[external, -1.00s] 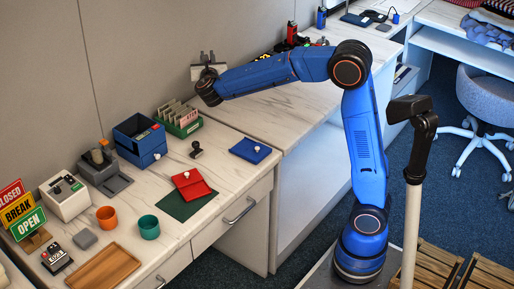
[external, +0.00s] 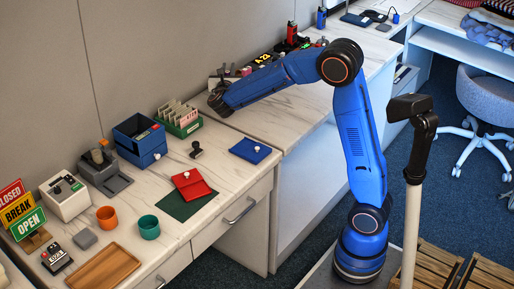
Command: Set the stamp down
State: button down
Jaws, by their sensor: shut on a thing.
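A black stamp (external: 196,149) with a rounded handle stands upright on the near marble counter (external: 165,185), between the green card box and the blue pouch. My gripper (external: 219,77) is well above and beyond it, low near the wall at the back edge of the counters, and does not touch that stamp. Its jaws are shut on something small. My wrist partly hides it, so I cannot make out what it is.
A blue pouch (external: 250,150), a red pouch (external: 191,184) on a dark green mat (external: 187,207) and a blue box (external: 139,140) stand nearby. The farther counter's front is clear.

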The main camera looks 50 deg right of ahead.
jog(key=shift+f, duration=3.1)
jog(key=c, duration=1.6)
grip_release()
jog(key=shift+f, duration=0.1)
jog(key=shift+s+a, duration=0.15)
jog(key=shift+a, duration=0.15)
jog(key=v, duration=1.1)
jog(key=shift+s+a, duration=0.1)
jog(key=shift+a, duration=0.05)
